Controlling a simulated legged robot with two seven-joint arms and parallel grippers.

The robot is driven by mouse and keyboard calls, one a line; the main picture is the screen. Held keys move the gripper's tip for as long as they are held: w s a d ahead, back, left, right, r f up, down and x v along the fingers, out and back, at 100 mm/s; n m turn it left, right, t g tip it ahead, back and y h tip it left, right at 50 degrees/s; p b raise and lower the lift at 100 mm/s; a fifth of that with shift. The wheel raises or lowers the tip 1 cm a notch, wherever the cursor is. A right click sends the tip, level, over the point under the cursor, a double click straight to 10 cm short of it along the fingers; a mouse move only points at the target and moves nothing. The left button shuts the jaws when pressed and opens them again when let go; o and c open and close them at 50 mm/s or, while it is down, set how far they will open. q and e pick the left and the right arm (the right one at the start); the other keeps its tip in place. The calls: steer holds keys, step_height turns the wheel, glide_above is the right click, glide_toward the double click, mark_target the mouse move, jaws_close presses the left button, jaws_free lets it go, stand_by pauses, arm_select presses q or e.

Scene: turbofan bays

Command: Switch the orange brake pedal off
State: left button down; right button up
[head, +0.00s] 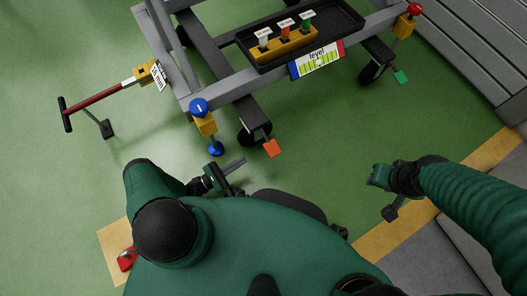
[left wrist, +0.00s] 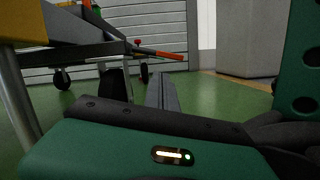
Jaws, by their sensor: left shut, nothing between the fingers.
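The orange brake pedal (head: 271,148) sticks out low on a dark arm at the front of the grey cart, beside a black caster (head: 254,133). In the left wrist view an orange bar (left wrist: 160,54), seen nearly edge-on, looks like this pedal. My left gripper (head: 240,163) is shut and empty, a little left of and nearer than the pedal, apart from it in the picture.
A green pedal (head: 401,77) sits by the cart's right caster. A blue-knobbed yellow jack (head: 204,122) stands left of the orange pedal. A red handle bar (head: 100,100) juts out left. The cart tray (head: 345,18) holds tagged pins. Green floor before the cart is open.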

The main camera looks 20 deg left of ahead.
arm_select(q)
steer(key=w+d+r+b, duration=0.1)
steer(key=w+d+b, duration=0.1)
steer(key=w+d, duration=0.4)
steer(key=d, duration=0.2)
steer(key=shift+d+r, duration=0.15)
steer(key=shift+d, duration=0.25)
steer(key=shift+s+r+n, duration=0.1)
steer(key=shift+n, duration=0.2)
